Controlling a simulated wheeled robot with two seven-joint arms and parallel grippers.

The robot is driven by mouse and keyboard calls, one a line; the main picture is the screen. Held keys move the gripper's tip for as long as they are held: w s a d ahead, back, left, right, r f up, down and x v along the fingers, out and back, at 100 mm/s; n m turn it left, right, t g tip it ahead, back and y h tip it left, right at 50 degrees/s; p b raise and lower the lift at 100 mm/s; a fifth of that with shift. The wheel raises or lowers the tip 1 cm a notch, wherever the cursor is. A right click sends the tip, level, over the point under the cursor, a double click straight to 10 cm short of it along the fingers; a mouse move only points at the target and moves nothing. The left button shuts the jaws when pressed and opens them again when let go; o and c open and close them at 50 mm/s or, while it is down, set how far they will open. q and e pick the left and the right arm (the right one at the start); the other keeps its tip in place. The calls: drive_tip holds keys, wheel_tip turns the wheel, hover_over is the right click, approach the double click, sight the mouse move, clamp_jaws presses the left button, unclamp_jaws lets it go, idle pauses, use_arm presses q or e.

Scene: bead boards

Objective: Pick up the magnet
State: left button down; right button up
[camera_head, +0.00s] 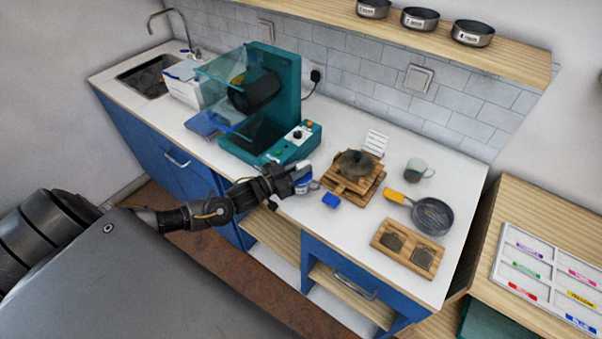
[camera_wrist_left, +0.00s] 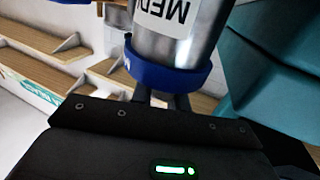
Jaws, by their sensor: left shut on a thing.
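My left gripper (camera_head: 290,182) is over the front edge of the counter, next to the teal machine. It is shut on a metal cylinder (camera_head: 303,184) with a blue collar. In the left wrist view the cylinder (camera_wrist_left: 178,45) stands just beyond the fingers (camera_wrist_left: 162,98), with a white label reading "MEDI" upside down. The blue collar (camera_wrist_left: 170,75) is close against the fingertips. No piece is plainly marked as the magnet. My right gripper is not in view.
The teal machine (camera_head: 272,150) with a clear guard stands left. A sorting board (camera_head: 548,275) is on the right-hand table.

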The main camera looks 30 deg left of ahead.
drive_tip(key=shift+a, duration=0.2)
